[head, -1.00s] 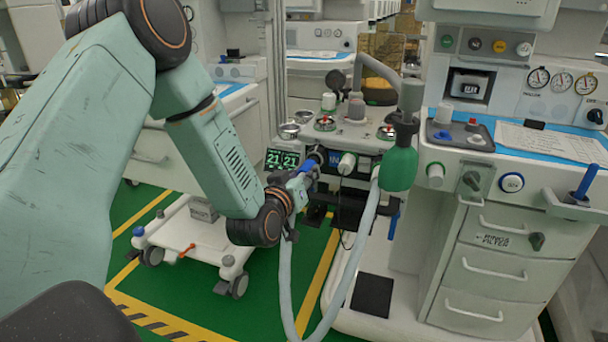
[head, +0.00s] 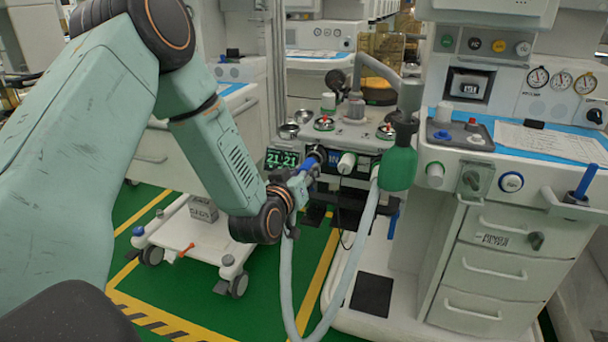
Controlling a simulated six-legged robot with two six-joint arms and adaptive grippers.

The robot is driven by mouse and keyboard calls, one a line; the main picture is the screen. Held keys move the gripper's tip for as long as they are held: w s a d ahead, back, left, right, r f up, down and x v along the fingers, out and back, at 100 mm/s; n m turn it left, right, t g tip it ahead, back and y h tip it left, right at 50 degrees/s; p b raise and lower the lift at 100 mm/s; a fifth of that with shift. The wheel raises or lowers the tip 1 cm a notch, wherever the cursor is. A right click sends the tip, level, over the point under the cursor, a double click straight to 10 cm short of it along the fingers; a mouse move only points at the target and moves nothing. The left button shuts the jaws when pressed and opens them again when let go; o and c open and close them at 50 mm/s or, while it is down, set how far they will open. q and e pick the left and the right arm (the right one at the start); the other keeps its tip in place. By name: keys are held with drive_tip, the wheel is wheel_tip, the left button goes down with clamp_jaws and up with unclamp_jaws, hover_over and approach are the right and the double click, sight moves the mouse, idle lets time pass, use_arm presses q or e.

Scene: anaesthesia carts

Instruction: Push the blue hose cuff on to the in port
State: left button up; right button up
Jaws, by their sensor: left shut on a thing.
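My left gripper (head: 298,181) is shut on the blue hose cuff (head: 308,165), at the front of the breathing block on the anaesthesia cart. The cuff points up and right at a dark port (head: 319,153) beside the green number display. The cuff's far end meets or nearly meets that port; I cannot tell how far on it is. The grey hose (head: 285,280) hangs from the gripper in a loop and rises to the right, beside the green bag (head: 397,169). The port's label is not readable. My right gripper is not in view.
A white port or knob (head: 346,163) is just right of the cuff. The number display (head: 282,159) is close on the left. A low white wheeled base (head: 190,240) stands below my left arm. Green floor is free below the gripper.

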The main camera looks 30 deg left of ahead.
use_arm(q)
drive_tip(key=shift+x, duration=0.95)
drive_tip(key=o, duration=1.1)
drive_tip(key=shift+w+r, duration=0.1)
drive_tip(key=shift+r, duration=0.05)
drive_tip(key=v, duration=1.2)
